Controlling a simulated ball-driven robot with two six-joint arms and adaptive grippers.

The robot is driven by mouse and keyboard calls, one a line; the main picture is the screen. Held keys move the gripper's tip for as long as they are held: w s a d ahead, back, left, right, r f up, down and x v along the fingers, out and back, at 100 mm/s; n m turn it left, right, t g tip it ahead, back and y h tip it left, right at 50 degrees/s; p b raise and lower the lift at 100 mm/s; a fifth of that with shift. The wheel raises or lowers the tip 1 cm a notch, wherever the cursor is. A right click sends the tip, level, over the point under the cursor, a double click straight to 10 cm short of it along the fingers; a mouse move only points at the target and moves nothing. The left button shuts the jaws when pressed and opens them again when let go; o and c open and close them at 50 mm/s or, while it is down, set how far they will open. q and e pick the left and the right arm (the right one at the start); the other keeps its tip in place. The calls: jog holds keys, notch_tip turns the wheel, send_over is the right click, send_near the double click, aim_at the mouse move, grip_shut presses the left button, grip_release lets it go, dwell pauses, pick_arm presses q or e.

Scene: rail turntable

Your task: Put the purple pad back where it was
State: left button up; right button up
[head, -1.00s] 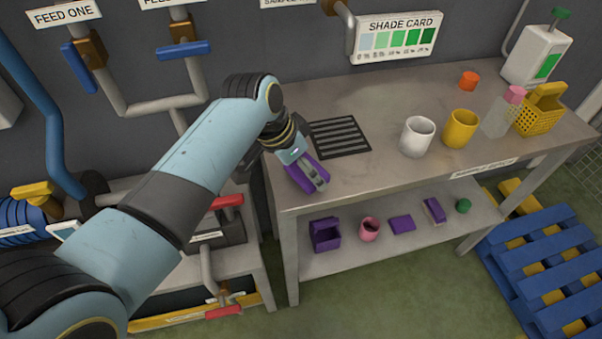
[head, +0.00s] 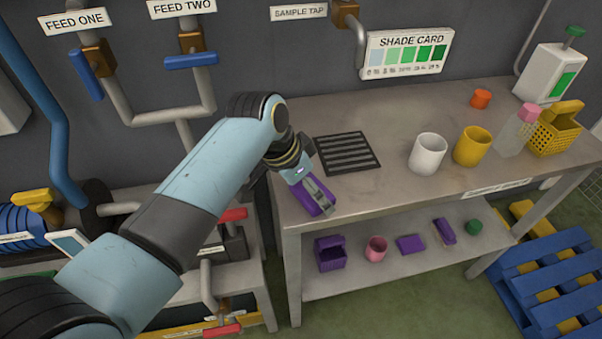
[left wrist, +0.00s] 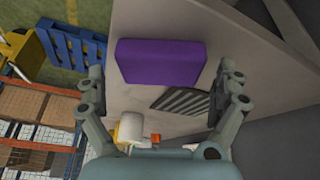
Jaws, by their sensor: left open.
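A purple pad (head: 306,202) is at the left end of the grey bench top, partly hidden by my left gripper (head: 325,199). In the left wrist view the purple pad (left wrist: 160,62) shows as a rectangular block over the bench surface. My left gripper (left wrist: 160,85) is open, with one finger on each side of the pad and gaps visible between them. I cannot tell whether the pad rests flat on the bench. My right gripper is not in view.
A black grate (head: 347,152) lies behind the gripper. A white mug (head: 427,154), a yellow mug (head: 471,146) and a yellow basket (head: 555,132) stand to the right. The lower shelf holds a purple basket (head: 330,254), pink cup (head: 376,249) and flat purple piece (head: 410,244).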

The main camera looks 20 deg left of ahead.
pick_arm(q)
jog(key=v, duration=1.1)
jog(key=shift+r, duration=0.15)
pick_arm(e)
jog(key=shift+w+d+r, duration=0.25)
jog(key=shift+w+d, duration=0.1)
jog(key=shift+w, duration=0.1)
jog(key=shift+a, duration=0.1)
